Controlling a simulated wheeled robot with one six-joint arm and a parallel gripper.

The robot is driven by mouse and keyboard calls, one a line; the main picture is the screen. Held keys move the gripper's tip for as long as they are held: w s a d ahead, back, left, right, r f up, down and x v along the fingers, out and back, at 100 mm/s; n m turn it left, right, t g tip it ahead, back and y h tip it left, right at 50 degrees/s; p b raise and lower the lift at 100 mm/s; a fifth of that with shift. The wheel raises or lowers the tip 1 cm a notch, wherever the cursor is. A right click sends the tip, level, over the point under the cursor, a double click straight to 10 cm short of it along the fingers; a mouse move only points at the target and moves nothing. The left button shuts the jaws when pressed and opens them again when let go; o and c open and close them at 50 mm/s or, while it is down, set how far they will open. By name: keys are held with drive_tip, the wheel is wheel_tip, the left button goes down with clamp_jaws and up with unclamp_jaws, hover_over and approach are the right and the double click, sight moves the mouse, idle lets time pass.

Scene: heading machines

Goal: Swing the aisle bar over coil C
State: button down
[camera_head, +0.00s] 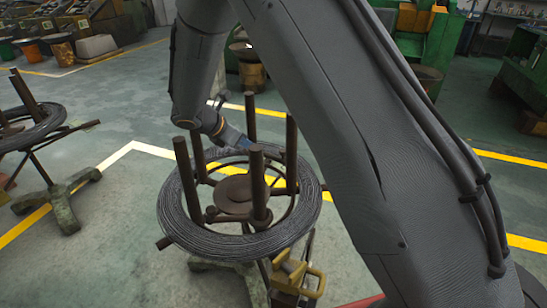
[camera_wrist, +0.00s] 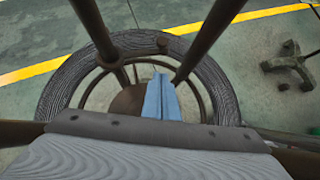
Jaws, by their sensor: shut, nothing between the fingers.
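A wire coil (camera_head: 180,222) lies flat around a stand with upright brown posts (camera_head: 259,185) in the head view. The coil also shows in the wrist view (camera_wrist: 58,97). No letter is visible on it, so I cannot tell if it is coil C. I cannot pick out the aisle bar with certainty. My gripper (camera_head: 246,143) is among the posts at the coil's far side, above the stand's inner ring. In the wrist view its blue fingers (camera_wrist: 161,88) are together and empty, pointing over the round brown centre plate (camera_wrist: 127,102).
Another coil (camera_head: 35,130) on a stand is at the left. A yellow-brown fitting (camera_head: 298,275) sits low at the near coil's front right. Yellow floor lines (camera_head: 30,228) cross the green floor. Green machines (camera_head: 440,40) stand at the back. Open floor lies left of the near coil.

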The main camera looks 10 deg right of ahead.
idle(0.3)
drive_tip(key=p, duration=0.2)
approach(284, 149)
drive_tip(key=shift+w+d+f, duration=0.1)
drive_tip(key=shift+d+f, duration=0.15)
drive_tip(key=shift+f, duration=0.7)
drive_tip(key=shift+w+d+f, duration=0.1)
drive_tip(key=shift+d+f, duration=0.2)
drive_tip(key=shift+f, duration=0.6)
drive_tip(key=shift+w+d+f, duration=0.1)
drive_tip(key=shift+d+f, duration=0.15)
drive_tip(key=shift+f, duration=0.7)
drive_tip(key=w+d, duration=0.1)
drive_tip(key=w+d+b, duration=0.1)
drive_tip(key=d, duration=0.1)
drive_tip(key=shift+s, duration=0.1)
drive_tip(key=shift+a, duration=0.1)
